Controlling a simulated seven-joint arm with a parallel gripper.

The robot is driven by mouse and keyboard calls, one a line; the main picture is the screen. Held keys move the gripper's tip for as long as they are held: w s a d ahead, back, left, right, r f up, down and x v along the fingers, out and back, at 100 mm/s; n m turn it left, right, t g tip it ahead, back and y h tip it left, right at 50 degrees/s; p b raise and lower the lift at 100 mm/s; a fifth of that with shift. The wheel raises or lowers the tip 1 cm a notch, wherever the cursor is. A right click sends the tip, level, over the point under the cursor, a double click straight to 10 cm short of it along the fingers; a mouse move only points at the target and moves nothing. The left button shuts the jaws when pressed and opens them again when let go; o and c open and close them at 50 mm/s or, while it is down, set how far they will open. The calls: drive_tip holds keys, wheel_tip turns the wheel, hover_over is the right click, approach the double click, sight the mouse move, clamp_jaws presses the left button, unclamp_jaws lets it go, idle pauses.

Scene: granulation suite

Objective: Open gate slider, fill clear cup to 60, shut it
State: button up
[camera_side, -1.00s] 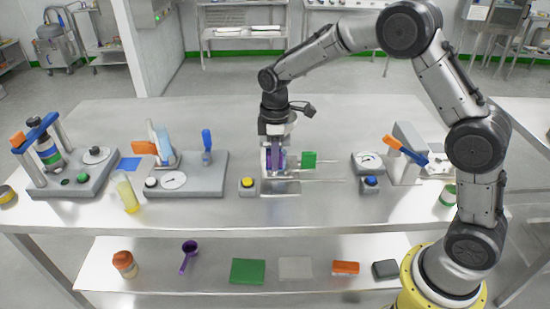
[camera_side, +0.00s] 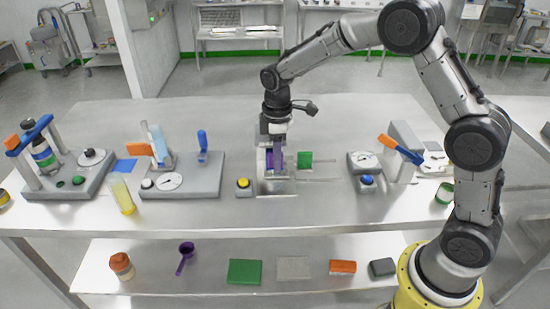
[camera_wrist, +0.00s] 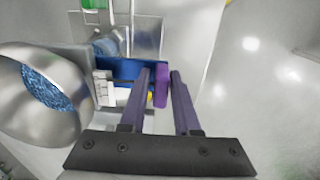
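In the wrist view a blue plate (camera_wrist: 125,70), apparently the gate slider, lies beside a metal hopper (camera_wrist: 18,110) of blue granules (camera_wrist: 45,88). A purple grip (camera_wrist: 161,88) stands at the plate's right end. No fill reading is legible.
A green block (camera_side: 305,160) is right of my gripper, and a yellow button (camera_side: 243,183) is left. A dial station (camera_side: 185,178) stands left, and a blue-button box (camera_side: 367,181) right. The table front is mostly clear.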

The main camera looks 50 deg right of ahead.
drive_tip(key=shift+o, duration=0.9)
drive_tip(key=shift+a+f, duration=0.1)
drive_tip(key=shift+r, duration=3.5)
drive_tip(key=shift+r, duration=0.2)
drive_tip(key=s+r+m+t, duration=0.2)
drive_tip(key=s+r+t, duration=0.2)
drive_tip(key=s+r, duration=0.85)
drive_tip(key=s+f+m, duration=0.2)
drive_tip(key=s+m, duration=0.1)
drive_tip(key=s, duration=0.5)
drive_tip(key=s+f+m+t, duration=0.1)
drive_tip(key=s+f+m, duration=0.2)
drive_tip(key=s, duration=0.5)
drive_tip(key=shift+d+f+m+t, duration=0.15)
drive_tip(key=shift+d+m+t, duration=0.15)
drive_tip(key=shift+d+m, duration=0.2)
